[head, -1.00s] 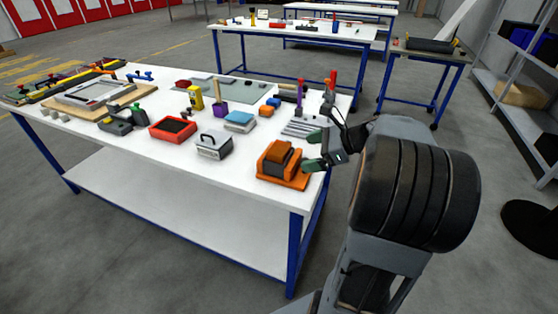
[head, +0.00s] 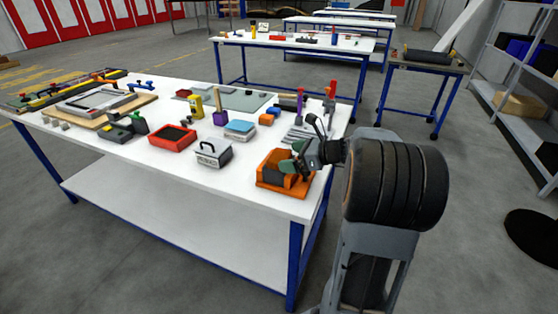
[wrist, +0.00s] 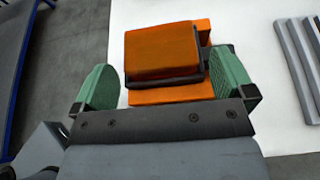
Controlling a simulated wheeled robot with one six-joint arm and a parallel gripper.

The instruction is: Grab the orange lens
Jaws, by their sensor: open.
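The orange lens (wrist: 160,50), a blocky orange piece with a dark rim, sits in an orange holder (wrist: 172,96) in the wrist view. In the head view the orange holder (head: 268,180) stands near the white table's front right corner, with a dark side of the piece showing. My gripper (wrist: 165,84) is open, with its green fingers on either side of the lens's near part; the right finger is close to it, and a gap shows at the left. Contact cannot be told. In the head view my gripper (head: 296,157) is over the holder and partly hides it.
A grey-white toolbox (head: 213,154) and a red tray (head: 172,137) stand left of the holder. A blue-white block (head: 240,129) is farther back. Bare table (head: 235,185) lies in front.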

